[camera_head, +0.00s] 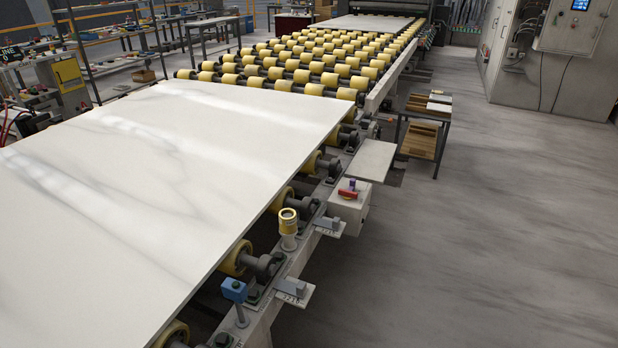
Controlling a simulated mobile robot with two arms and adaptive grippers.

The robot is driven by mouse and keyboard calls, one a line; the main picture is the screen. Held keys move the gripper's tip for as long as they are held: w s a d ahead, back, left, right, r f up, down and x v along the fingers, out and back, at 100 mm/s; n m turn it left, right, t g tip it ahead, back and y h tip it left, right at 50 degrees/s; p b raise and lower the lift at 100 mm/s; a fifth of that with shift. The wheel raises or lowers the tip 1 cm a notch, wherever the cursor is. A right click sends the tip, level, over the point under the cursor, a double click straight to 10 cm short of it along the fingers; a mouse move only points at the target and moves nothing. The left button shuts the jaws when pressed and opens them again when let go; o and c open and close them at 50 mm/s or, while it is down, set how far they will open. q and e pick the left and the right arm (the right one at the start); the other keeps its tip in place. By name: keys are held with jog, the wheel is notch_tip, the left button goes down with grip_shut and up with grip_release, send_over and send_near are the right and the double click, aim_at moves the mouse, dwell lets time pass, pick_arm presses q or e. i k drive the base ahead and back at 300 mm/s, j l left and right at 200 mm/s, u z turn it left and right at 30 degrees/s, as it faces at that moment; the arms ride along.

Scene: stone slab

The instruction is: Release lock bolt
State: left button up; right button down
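No part marked as the lock bolt can be made out for certain. A white box (350,207) on the conveyor's right side carries a red lever-like part (347,193) and a small purple part (352,185). Nearer, a yellow-topped post (288,222) stands upright on the side frame. A blue block on a stem (234,290) stands nearer still. Small grey blocks sit on plates (293,289) and (329,225) along the frame. Neither of my grippers is in view.
A large white stone slab (150,190) covers the near conveyor, which has yellow rollers (320,60). A small side table (425,130) holds boards. A grey control cabinet (550,60) stands at back right. The floor (480,250) on the right is clear.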

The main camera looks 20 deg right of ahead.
aim_at(351, 187)
jog(key=i+l+u, duration=0.1)
jog(key=i+l, duration=0.15)
jog(key=i+l+u, duration=0.15)
jog(key=l, duration=0.2)
jog(key=i+l+u, duration=0.1)
jog(key=i+l, duration=0.2)
jog(key=i+l+u, duration=0.15)
jog(key=l, duration=0.25)
jog(key=i+l+u, duration=0.1)
jog(key=l, duration=0.3)
jog(key=i+l, duration=0.4)
jog(key=l, duration=0.2)
